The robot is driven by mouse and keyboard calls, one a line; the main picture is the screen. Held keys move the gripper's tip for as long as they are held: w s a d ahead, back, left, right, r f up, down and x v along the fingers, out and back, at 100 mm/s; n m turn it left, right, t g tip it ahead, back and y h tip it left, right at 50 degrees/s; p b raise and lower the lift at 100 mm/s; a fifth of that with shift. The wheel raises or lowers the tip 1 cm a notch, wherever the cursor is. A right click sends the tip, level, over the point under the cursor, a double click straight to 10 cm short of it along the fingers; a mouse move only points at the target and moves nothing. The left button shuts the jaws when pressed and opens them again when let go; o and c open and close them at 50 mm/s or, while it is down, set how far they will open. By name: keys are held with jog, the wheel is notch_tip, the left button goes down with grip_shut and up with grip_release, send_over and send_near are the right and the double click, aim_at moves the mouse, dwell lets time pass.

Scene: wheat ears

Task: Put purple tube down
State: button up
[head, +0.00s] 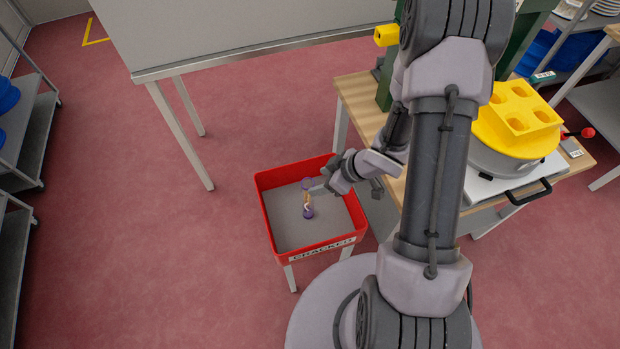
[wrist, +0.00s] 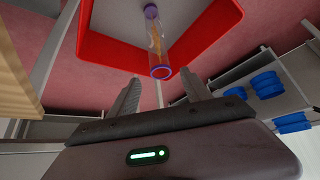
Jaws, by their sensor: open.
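The purple tube (head: 307,200) is a clear, slim tube with purple ends and yellowish contents. It stands roughly upright within the outline of the red tray (head: 262,208); I cannot tell whether it rests on the grey floor. In the wrist view the tube (wrist: 154,42) lies just beyond my fingertips, in line with the gap, against the tray (wrist: 95,45). My gripper (head: 316,187) reaches over the tray's right rim beside the tube's upper part. In the wrist view my gripper (wrist: 162,82) is open, with a clear gap between the fingers and nothing visibly clamped.
A wooden bench (head: 360,98) with a yellow-topped round machine (head: 515,125) stands right of the tray. A pale table (head: 220,40) is behind. Grey shelves (head: 30,135) stand at the left. The pink floor left of the tray is clear.

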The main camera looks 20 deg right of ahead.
jog(key=w+d+r+m+t+h, duration=0.1)
jog(key=w+d+r+h, duration=0.15)
jog(key=r, duration=0.25)
jog(key=w+d+r+m+h, duration=0.1)
jog(key=d+r+m+h, duration=0.1)
jog(key=d+r, duration=0.3)
jog(key=s+a+r+m+h, duration=0.1)
jog(key=s+r+m+h, duration=0.15)
jog(key=r, duration=0.55)
jog(key=s+r+m+h, duration=0.1)
jog(key=s+r+m, duration=0.15)
jog(key=r, duration=0.45)
jog(key=s+a+r+m+y, duration=0.2)
jog(key=s+a+r, duration=0.2)
jog(key=s+a, duration=0.3)
jog(key=s+a+r+m+y, duration=0.3)
jog(key=s+a+r, duration=0.1)
jog(key=s+a, duration=0.3)
jog(key=shift+s+r, duration=0.25)
jog(key=shift+r, duration=0.15)
